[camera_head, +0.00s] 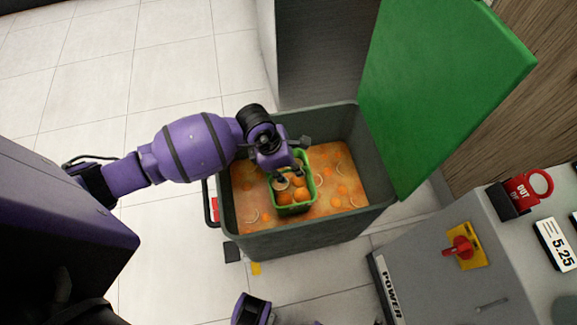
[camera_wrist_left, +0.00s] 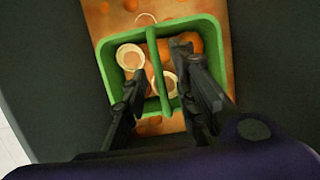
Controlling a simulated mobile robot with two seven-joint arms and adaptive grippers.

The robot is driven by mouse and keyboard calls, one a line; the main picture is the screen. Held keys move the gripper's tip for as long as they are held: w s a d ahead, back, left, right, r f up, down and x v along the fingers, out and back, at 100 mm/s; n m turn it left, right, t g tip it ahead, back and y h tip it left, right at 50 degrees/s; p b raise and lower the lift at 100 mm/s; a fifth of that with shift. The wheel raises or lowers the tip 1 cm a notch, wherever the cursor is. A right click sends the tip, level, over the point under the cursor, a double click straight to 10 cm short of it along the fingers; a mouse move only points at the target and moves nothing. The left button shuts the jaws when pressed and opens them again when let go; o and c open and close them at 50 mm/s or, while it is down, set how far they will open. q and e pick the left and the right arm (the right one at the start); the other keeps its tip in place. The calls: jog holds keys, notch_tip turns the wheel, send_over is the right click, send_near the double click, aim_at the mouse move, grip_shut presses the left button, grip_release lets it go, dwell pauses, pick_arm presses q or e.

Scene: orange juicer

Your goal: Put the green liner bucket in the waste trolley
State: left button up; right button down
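The green liner bucket (camera_head: 312,186) is inside the grey waste trolley (camera_head: 300,243), over the orange pulp and peels; I cannot tell whether it touches them. It holds oranges and cut halves, and also shows in the left wrist view (camera_wrist_left: 109,85). My left gripper (camera_head: 289,172) is right above the bucket, pointing down into it. In the left wrist view its two fingers (camera_wrist_left: 160,68) are spread, one on each side of the bucket's green handle, with gaps between fingers and handle. My right gripper is not in view.
The trolley's green lid (camera_head: 440,80) stands open at its right side. The grey juicer machine (camera_head: 450,285) with a red switch (camera_head: 459,249) is at the lower right. A dark grey cabinet (camera_head: 318,50) stands behind the trolley. The tiled floor (camera_head: 150,60) at the left is clear.

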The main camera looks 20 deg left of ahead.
pick_arm(q)
jog(key=v, duration=1.2)
jog(key=shift+r+p, duration=0.3)
jog(key=shift+p, duration=0.15)
jog(key=shift+f, duration=0.1)
